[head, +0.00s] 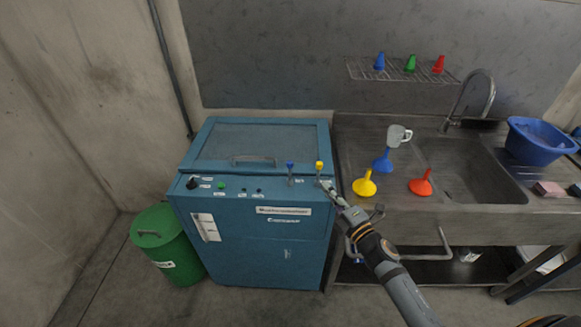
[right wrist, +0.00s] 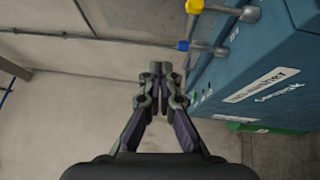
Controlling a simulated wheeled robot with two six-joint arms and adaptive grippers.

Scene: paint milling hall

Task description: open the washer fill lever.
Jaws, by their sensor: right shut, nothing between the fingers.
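The blue washer (head: 270,225) stands left of the sink unit. Two short grey levers rise from the right part of its top panel, one with a blue knob (head: 290,164) and one with a yellow knob (head: 319,165). Both look upright; their labels are too small to tell which is the fill lever. My right gripper (head: 325,186) is shut and empty, just in front of the yellow lever near the washer's right front corner. In the right wrist view the blue knob (right wrist: 183,46) and yellow knob (right wrist: 194,7) are beyond the fingertips (right wrist: 162,72), apart from them. My left gripper is out of view.
The washer's lid (head: 260,140) is shut. A green bin (head: 160,240) stands at its left. A pipe runs up the wall behind.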

